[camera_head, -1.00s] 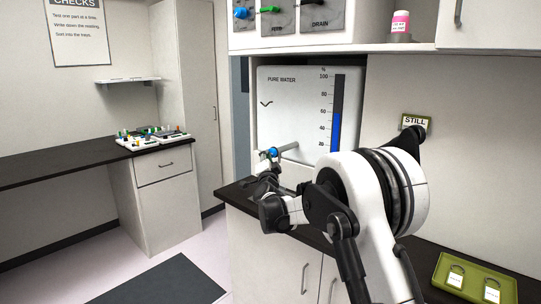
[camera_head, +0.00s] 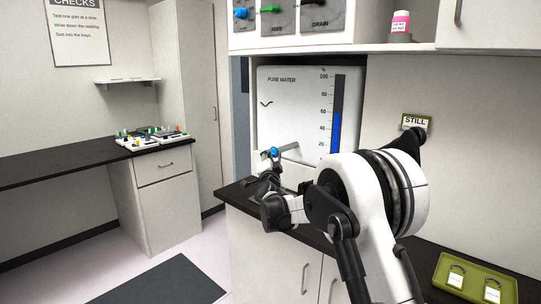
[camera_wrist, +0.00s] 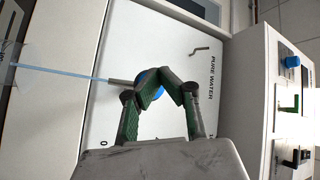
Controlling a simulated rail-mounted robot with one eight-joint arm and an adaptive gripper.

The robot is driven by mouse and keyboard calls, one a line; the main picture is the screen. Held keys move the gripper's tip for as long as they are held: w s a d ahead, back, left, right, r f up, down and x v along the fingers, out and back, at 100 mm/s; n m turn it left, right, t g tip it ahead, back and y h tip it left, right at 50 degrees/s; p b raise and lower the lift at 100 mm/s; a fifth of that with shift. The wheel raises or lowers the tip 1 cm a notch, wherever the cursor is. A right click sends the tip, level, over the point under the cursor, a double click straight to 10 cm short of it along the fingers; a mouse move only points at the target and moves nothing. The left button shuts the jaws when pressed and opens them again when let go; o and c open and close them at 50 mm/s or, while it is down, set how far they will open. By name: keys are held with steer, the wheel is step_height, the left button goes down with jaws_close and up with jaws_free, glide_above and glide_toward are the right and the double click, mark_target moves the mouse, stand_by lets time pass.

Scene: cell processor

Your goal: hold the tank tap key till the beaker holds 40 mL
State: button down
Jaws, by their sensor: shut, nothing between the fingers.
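The white pure water tank (camera_head: 285,88) stands on the counter, with a blue level bar on its scale. Its blue tap key (camera_head: 273,152) shows on the spout at the tank's front. In the wrist view the key (camera_wrist: 148,82) is partly hidden behind my gripper (camera_wrist: 167,77). The gripper's fingertips are together and empty, against or very close to the key. A pale blue water stream (camera_wrist: 70,73) runs from the spout toward a clear beaker (camera_wrist: 8,48), cut off at the left edge. The beaker's level cannot be read, and my arm hides it in the head view.
A shelf above the tank carries a panel with coloured handles (camera_head: 277,14) and a pink-labelled bottle (camera_head: 400,25). A green tray (camera_head: 447,262) with tags lies on the counter at right. A side bench (camera_head: 60,166) at left holds small parts.

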steer(key=shift+s, duration=0.1)
steer(key=shift+s+a, duration=0.55)
steer(key=shift+s, duration=0.1)
steer(key=shift+s+a+b, duration=0.65)
steer(key=shift+s+a, duration=0.95)
steer(key=shift+s, duration=0.3)
steer(key=shift+r, duration=0.1)
